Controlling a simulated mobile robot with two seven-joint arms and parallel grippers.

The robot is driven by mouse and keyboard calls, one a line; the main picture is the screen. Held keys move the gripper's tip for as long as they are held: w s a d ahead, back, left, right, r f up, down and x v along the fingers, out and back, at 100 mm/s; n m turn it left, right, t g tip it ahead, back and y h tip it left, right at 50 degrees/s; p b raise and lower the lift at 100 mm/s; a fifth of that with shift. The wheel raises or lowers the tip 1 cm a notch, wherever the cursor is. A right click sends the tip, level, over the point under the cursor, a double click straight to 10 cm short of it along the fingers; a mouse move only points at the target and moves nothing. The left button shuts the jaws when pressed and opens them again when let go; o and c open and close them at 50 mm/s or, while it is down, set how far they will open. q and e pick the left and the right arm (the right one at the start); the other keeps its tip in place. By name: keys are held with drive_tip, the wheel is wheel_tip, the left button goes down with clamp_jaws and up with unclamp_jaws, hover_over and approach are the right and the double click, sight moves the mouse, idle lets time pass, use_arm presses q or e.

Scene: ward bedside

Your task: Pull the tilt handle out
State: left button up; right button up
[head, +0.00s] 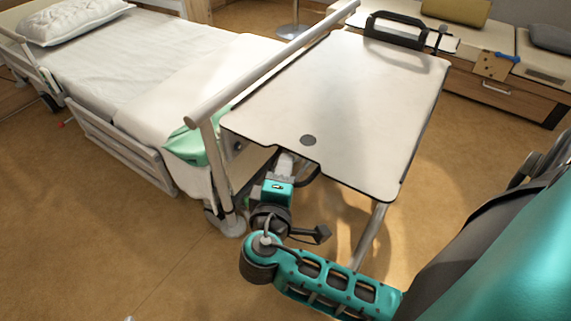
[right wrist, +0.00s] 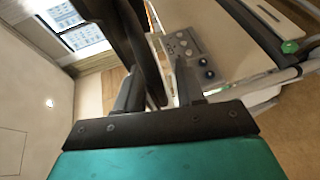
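The white overbed table top (head: 340,110) has a dark edge and a dark round spot near its front. A dark curved handle (head: 309,174), probably the tilt handle, shows partly under the table's front edge. My right gripper (head: 286,162) is at that edge, just left of the handle, its fingertips partly hidden by the table top. In the right wrist view, my two right fingers (right wrist: 159,85) stand apart. A dark curved bar (right wrist: 143,50), likely the handle, runs between them; I cannot tell whether they touch it. My left gripper is out of view.
The bed (head: 150,60) with its pale end rail (head: 265,75) stands close at left of the gripper. A panel with knobs (right wrist: 186,52) is beside the right finger. A low wooden cabinet (head: 500,85) stands at the back right. The floor (head: 100,240) at front left is clear.

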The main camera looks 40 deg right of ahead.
drive_tip(key=shift+w+d, duration=0.1)
drive_tip(key=shift+c, duration=0.5)
clamp_jaws()
